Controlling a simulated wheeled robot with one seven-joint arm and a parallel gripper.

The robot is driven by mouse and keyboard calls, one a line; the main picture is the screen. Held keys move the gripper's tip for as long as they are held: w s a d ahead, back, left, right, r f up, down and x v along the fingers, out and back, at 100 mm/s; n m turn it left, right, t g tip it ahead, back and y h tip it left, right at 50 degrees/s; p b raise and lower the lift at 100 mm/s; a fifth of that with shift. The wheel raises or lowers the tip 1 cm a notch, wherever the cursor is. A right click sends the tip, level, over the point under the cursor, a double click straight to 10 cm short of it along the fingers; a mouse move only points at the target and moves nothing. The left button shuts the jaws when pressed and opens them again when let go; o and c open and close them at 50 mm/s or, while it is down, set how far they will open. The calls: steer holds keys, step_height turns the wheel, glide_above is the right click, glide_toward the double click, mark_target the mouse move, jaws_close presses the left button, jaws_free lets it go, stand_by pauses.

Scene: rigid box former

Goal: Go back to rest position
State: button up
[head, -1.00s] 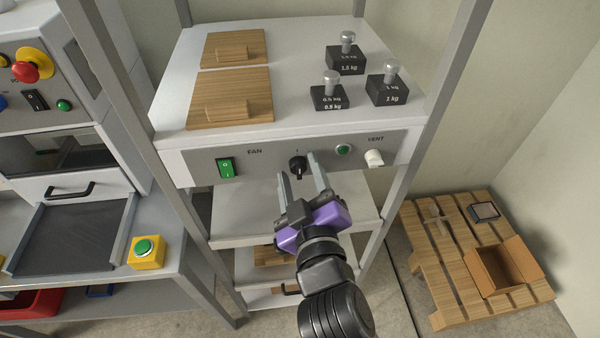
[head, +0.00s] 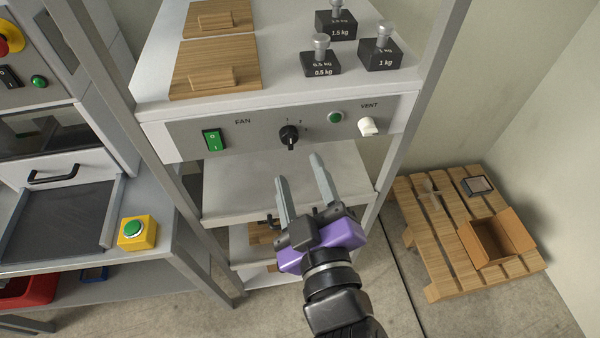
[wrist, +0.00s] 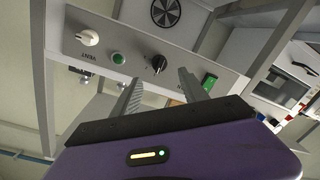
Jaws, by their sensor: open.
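My gripper (head: 300,183) is open with nothing between its two grey fingers. In the head view it hangs in front of the rack, below the control panel (head: 260,138), apart from the panel. The black rotary knob (head: 289,136) is above the fingertips, with its handle pointing down. In the wrist view the fingers (wrist: 159,90) point toward the panel, with the black knob (wrist: 159,64) showing between and beyond them.
The panel also carries a green FAN switch (head: 213,140), a green button (head: 335,117) and a white VENT knob (head: 368,126). A rack shelf (head: 235,190) lies behind the gripper. A pallet (head: 450,255) with a cardboard box (head: 490,243) stands at right.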

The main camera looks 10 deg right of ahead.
stand_by(0.3)
steer(key=s+d+f+m+g, duration=0.1)
steer(key=s+d+f+m, duration=0.1)
steer(key=s, duration=0.7)
steer(key=s+d+f+m, duration=0.3)
steer(key=s+d+f, duration=0.2)
steer(key=s+d, duration=0.2)
steer(key=s+d+f+m+g+h, duration=0.1)
steer(key=s+d+f, duration=0.3)
steer(key=s, duration=0.7)
steer(key=shift+d+m+g, duration=0.3)
steer(key=shift+d+m, duration=0.3)
steer(key=shift+m, duration=0.1)
